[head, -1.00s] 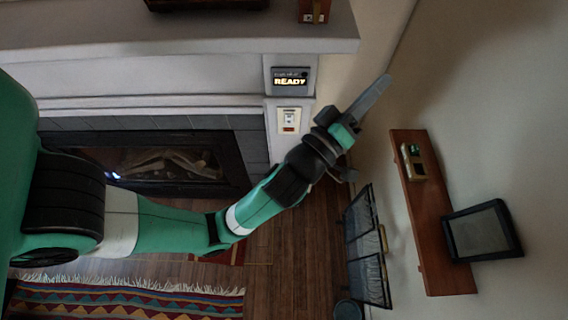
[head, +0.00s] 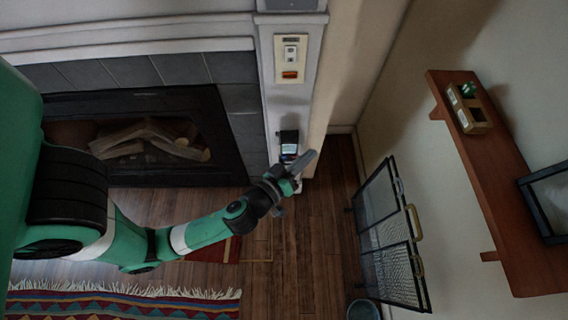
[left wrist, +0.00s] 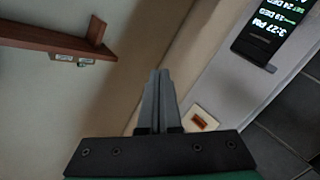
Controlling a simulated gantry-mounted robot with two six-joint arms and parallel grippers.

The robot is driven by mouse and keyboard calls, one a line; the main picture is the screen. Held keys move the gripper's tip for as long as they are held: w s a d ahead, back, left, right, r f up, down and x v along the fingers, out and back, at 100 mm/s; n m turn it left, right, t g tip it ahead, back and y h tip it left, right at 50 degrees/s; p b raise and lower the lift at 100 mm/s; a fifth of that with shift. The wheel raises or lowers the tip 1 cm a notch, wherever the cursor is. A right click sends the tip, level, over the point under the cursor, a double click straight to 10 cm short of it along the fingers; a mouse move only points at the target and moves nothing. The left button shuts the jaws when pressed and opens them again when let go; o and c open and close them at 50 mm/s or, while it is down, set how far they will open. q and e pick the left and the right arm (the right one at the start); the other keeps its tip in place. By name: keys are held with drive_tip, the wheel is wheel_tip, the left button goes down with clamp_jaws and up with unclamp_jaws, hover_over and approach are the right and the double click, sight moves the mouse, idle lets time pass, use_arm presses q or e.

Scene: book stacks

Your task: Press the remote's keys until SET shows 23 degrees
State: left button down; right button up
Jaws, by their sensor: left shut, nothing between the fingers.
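The remote (head: 289,143) is a small dark device with a lit screen, on the white fireplace pillar in the head view. In the left wrist view, the remote (left wrist: 268,30) is at the top right, partly cut off. Its tilted screen reads SET 24 DEG, a line with 19 DEG, and 3:27 PM. Its keys cannot be made out. My left gripper (head: 310,160) is shut and empty, just right of and below the remote in the head view. Its closed fingers (left wrist: 157,85) point up the middle of the wrist view, apart from the remote there. My right gripper is not in view.
A switch plate (head: 291,59) with an orange-red part is above the remote on the pillar. A fireplace (head: 135,145) is left. A folding fire screen (head: 390,235) stands right on the floor. A wooden wall shelf (head: 490,170) holds a small box (head: 468,108).

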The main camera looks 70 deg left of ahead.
sight(284, 157)
use_arm(q)
drive_tip(key=s+f+g+b, duration=0.1)
drive_tip(key=s+f+b, duration=0.2)
drive_tip(key=f, duration=0.7)
drive_tip(key=s+f+g+b, duration=0.1)
drive_tip(key=s+f+b, duration=0.3)
drive_tip(key=f+b, duration=0.4)
wheel_tip(284, 157, down, 3)
drive_tip(key=shift+a+r+m+h, duration=0.2)
drive_tip(key=shift+a+m+h, duration=0.1)
drive_tip(key=shift+m, duration=0.1)
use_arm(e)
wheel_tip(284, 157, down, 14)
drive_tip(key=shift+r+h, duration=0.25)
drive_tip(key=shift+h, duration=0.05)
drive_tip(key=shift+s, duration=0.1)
use_arm(q)
drive_tip(key=w+a+p, duration=0.2)
drive_tip(key=a+p, duration=0.6)
drive_tip(key=p, duration=0.2)
drive_tip(key=shift+w+a, duration=0.2)
drive_tip(key=shift+w, duration=0.1)
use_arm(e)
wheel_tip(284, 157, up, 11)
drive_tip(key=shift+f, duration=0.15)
